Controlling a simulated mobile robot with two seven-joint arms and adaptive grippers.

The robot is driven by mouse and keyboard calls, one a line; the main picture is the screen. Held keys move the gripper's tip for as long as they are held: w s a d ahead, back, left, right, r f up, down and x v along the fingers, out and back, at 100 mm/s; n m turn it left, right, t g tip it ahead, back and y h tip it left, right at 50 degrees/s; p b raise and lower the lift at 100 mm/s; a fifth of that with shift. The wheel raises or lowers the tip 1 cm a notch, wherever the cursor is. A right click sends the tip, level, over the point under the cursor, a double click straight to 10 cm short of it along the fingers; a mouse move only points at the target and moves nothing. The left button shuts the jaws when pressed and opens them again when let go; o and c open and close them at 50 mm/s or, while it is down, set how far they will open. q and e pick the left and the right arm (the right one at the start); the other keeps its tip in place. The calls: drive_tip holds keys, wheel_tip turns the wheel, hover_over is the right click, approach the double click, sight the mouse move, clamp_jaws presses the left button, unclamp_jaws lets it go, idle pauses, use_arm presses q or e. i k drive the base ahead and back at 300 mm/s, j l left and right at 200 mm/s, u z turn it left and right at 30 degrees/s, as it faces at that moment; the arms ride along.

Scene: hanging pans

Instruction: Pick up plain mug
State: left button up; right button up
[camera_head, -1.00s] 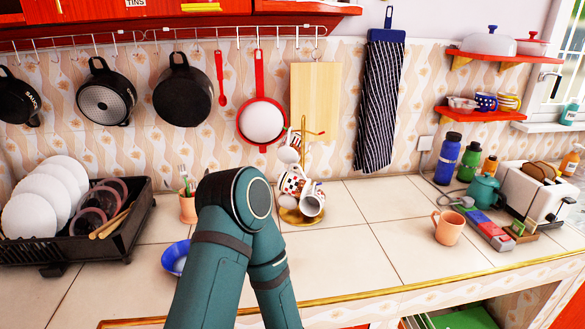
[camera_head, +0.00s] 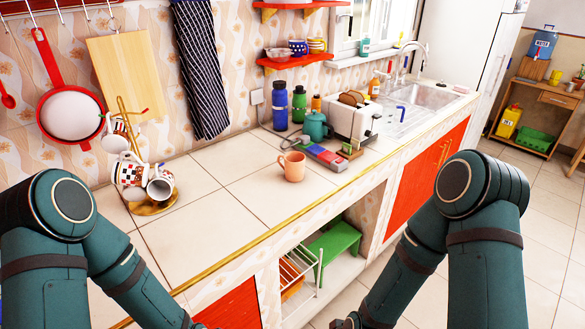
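A plain peach-coloured mug (camera_head: 294,168) stands upright on the tiled counter, near the middle of the view, with its handle to the left. Nothing touches it, and it stands clear of both my arms. My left arm comes in at the lower left and my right arm at the lower right; both bend down towards the bottom edge. Neither gripper's fingers show; they are below the frame.
Several patterned mugs hang on a gold mug stand (camera_head: 152,206) at the left. A toaster (camera_head: 353,118), a teal teapot (camera_head: 315,126) and bottles stand behind the mug. The counter's gold front edge (camera_head: 246,246) runs diagonally. Tiles left of the mug are clear.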

sight(290, 166)
drive_tip(key=u, duration=1.75)
drive_tip(key=k+l+u, duration=0.1)
drive_tip(key=l, duration=0.3)
drive_tip(key=k+l, duration=0.1)
drive_tip(key=l, duration=0.3)
drive_tip(key=k+l+u, duration=0.15)
drive_tip(key=l, duration=0.25)
drive_tip(key=l+u, duration=0.1)
drive_tip(key=l, duration=0.25)
drive_tip(key=k+l+u, duration=0.1)
drive_tip(key=l, duration=0.3)
drive_tip(key=k, duration=0.1)
